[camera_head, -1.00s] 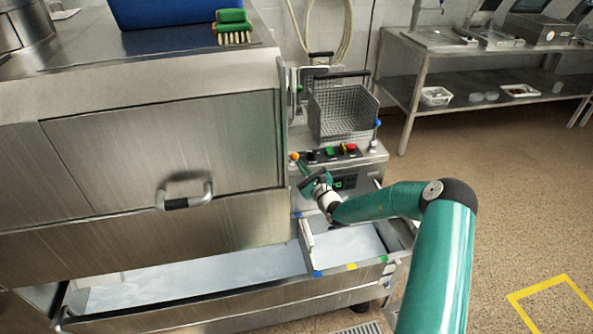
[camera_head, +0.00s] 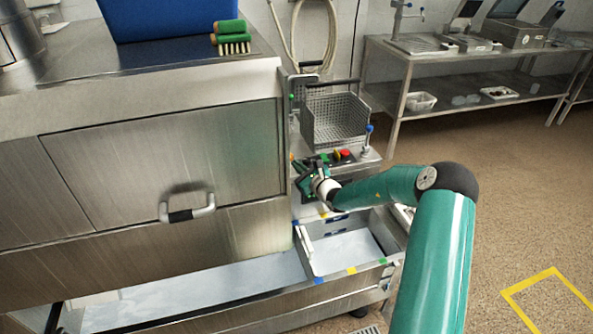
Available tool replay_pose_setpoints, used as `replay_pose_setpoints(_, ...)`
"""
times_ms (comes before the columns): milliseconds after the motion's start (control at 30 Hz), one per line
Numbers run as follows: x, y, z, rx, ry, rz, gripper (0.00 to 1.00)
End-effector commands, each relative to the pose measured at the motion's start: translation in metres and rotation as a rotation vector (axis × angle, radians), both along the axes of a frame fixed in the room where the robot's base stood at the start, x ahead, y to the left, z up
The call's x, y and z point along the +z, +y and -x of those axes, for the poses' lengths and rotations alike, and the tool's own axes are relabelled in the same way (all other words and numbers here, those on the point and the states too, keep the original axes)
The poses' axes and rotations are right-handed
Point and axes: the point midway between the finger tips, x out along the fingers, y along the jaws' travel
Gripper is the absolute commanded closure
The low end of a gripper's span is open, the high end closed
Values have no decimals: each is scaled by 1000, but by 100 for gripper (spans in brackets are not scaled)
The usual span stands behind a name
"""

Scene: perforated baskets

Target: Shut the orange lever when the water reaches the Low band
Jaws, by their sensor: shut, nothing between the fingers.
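The orange lever shows only as a small orange knob (camera_head: 292,157) at the left end of the control panel, mostly hidden behind my gripper. My gripper (camera_head: 301,174) is shut and empty, in front of the panel's left side and close to the knob. I cannot tell whether it touches the lever. Pale water (camera_head: 345,250) lies in the right compartment of the steel trough (camera_head: 290,300), with more in the long left part. Blue, yellow and green marks sit on the rims. No band label is readable.
A wire basket (camera_head: 335,120) stands behind the panel, next to a blue-topped post (camera_head: 368,130). A red button (camera_head: 345,154) is right of my gripper. The steel cabinet with a handle (camera_head: 188,212) fills the left. Open floor lies to the right.

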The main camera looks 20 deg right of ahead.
Motion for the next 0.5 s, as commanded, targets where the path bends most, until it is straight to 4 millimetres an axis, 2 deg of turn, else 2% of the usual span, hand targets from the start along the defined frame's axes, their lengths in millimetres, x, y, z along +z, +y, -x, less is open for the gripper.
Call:
replay_pose_setpoints(167, 10, 1, -5, 1, 71, 3, 100)
replay_pose_setpoints(500, 18, 2, -12, 1, 68, 1, 100)
